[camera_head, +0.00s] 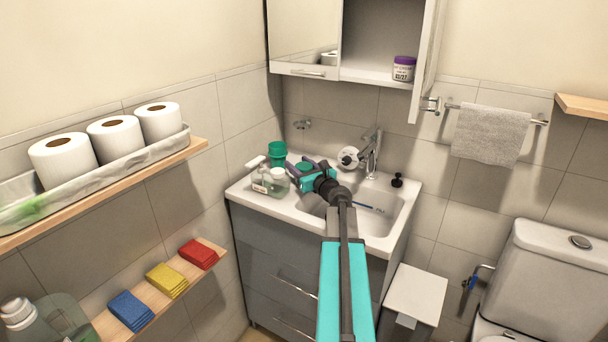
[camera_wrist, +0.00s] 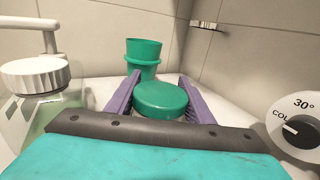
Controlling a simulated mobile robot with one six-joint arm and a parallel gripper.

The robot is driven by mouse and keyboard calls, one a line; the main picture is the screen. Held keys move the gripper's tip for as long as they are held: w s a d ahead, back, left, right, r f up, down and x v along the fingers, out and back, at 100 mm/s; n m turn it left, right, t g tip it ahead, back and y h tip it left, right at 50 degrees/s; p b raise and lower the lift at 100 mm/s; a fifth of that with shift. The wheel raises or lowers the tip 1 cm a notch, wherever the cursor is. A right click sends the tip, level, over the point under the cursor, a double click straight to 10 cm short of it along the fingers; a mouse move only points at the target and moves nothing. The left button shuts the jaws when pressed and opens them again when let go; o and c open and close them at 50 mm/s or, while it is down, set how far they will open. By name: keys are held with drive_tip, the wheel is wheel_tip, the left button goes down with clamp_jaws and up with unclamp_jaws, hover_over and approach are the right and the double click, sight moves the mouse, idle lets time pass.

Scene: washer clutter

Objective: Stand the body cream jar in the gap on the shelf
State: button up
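A round green lid (camera_wrist: 161,98), seemingly of a jar, is between the two purple fingers of my gripper (camera_wrist: 160,92) in the wrist view. The fingers are spread to about the lid's width, and I cannot tell if they press on it. In the head view my gripper (camera_head: 308,166) is low over the left part of the washbasin top, with the green lid (camera_head: 303,168) at its fingers. The jar's body and label are hidden. The open wall cabinet's shelf (camera_head: 365,74) holds a purple-lidded jar (camera_head: 403,70) at its right, with bare room to its left.
A green cup (camera_wrist: 142,57) stands behind the lid. A soap bottle (camera_wrist: 35,82) is close on the left, and a tap dial (camera_wrist: 300,132) on the right. The cabinet's open door (camera_head: 424,65) sticks out. Left shelves hold toilet rolls (camera_head: 115,135) and coloured cloths (camera_head: 165,280).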

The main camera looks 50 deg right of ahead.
sight(302, 169)
drive_tip(key=c, duration=0.5)
drive_tip(key=shift+r, duration=0.1)
drive_tip(key=shift+r, duration=1.7)
drive_tip(key=s+a, duration=0.4)
drive_tip(key=s, duration=0.1)
drive_tip(key=s+a+r, duration=0.1)
drive_tip(key=s+a, duration=0.1)
drive_tip(key=s, duration=0.1)
drive_tip(key=shift+a, duration=0.3)
drive_tip(key=shift+s+a+f, duration=0.15)
drive_tip(key=shift+s, duration=0.05)
drive_tip(key=shift+b, duration=0.9)
drive_tip(key=b, duration=0.5)
drive_tip(key=shift+s+a, duration=0.3)
drive_tip(key=shift+s, duration=0.05)
drive_tip(key=s+b, duration=0.1)
drive_tip(key=b, duration=0.3)
drive_tip(key=shift+a, duration=0.3)
